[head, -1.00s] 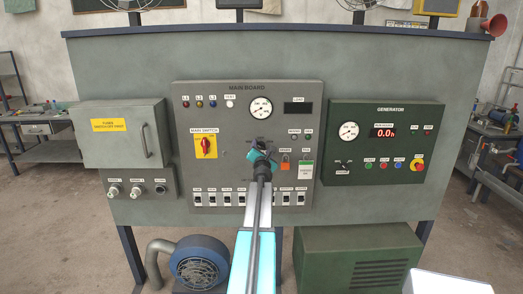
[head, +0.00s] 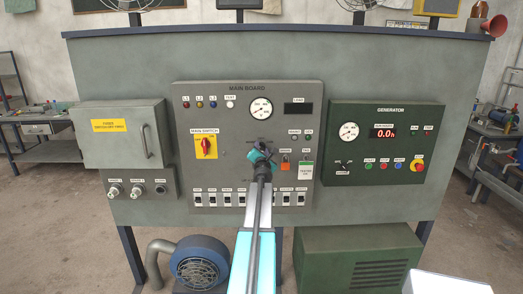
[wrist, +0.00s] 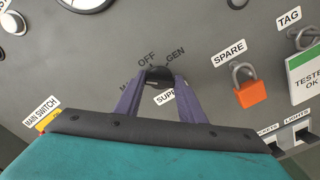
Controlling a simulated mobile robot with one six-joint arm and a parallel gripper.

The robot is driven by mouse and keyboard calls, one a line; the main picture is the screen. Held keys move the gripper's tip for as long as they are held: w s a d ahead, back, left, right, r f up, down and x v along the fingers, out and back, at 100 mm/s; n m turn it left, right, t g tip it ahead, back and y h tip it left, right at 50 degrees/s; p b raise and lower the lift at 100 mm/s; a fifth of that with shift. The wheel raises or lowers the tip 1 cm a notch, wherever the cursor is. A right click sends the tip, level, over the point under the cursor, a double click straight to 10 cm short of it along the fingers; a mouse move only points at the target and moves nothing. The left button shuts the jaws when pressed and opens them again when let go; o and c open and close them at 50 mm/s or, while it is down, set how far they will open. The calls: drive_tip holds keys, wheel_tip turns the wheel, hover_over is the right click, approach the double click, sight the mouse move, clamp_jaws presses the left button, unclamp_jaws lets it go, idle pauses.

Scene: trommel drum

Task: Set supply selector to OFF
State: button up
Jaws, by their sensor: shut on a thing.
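The supply selector (wrist: 160,76) is a small black knob on the grey main board, seen at the middle of the wrist view. The labels OFF and GEN stand above it, and a label starting with M at its left is partly hidden. The SUPPLY label below it is partly covered. My gripper (wrist: 159,84) has its two purple fingers on either side of the knob and is shut on it. I cannot tell which label the knob points to. In the head view my gripper (head: 262,146) covers the knob at the middle of the board.
On the main board (head: 222,130) are the red main switch (head: 206,146) at left, an orange padlock (wrist: 250,92) under SPARE, a tag (head: 305,170) at right and a row of breakers below. The generator panel (head: 375,193) stands at right, a fuse box (head: 120,145) at left.

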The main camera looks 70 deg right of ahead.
drive_tip(key=m+p, duration=0.1)
drive_tip(key=m, duration=0.4)
drive_tip(key=shift+p, duration=0.35)
drive_tip(key=shift+m+p, duration=0.55)
drive_tip(key=shift+m, duration=1.65)
drive_tip(key=shift+f, duration=0.1)
drive_tip(key=o, duration=1)
drive_tip(key=shift+o, duration=0.2)
drive_tip(key=v, duration=1.4)
drive_tip(key=shift+d, duration=0.15)
